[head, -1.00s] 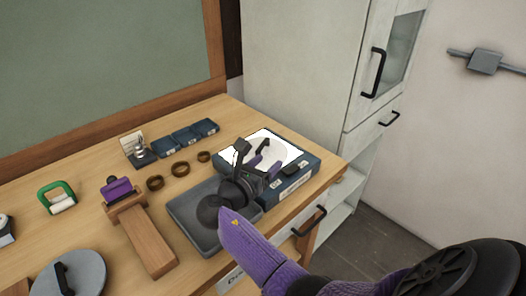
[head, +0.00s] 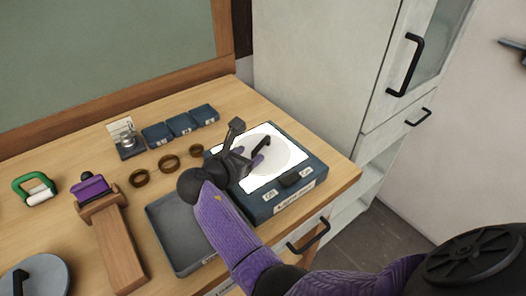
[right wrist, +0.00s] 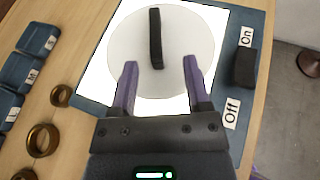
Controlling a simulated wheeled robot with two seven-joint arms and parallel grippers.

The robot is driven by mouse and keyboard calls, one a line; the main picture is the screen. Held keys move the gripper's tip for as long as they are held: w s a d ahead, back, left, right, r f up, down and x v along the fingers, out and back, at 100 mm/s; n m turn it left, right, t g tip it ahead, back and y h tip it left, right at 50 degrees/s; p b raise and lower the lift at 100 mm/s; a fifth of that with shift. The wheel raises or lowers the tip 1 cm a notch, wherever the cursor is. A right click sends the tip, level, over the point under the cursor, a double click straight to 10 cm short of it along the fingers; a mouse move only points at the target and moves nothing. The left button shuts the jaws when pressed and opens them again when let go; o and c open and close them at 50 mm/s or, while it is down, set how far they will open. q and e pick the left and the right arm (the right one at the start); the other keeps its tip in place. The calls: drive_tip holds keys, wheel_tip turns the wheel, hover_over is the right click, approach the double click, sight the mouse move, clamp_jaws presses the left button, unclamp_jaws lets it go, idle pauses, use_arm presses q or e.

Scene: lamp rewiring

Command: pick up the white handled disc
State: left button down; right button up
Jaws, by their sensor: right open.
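The white handled disc (head: 283,157) lies on the bright white panel of a blue box at the right of the table. Its black bar handle stands up from the middle. In the right wrist view the disc (right wrist: 124,50) fills the panel's centre, with the handle between and just beyond the fingertips. My right gripper (right wrist: 160,67) is open and empty, its two purple fingers apart over the near part of the disc. In the head view my right gripper (head: 252,158) hides the disc's left part. My left gripper is not in view.
The blue box (head: 312,185) has a black switch (head: 291,180) between On and Off labels. A grey tray (head: 172,238) lies beside it under my arm. Several brass rings (head: 169,163) and small blue boxes (head: 179,124) stand to the left. A grey disc with a black handle (head: 38,280) lies front left.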

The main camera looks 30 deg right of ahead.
sight(259, 146)
drive_tip(key=b+x, duration=0.1)
drive_tip(key=x, duration=0.1)
drive_tip(key=b+x, duration=0.1)
drive_tip(key=x, duration=0.2)
drive_tip(key=shift+w+f, duration=0.15)
drive_tip(key=shift+w, duration=0.2)
drive_tip(key=shift+d, duration=0.15)
clamp_jaws()
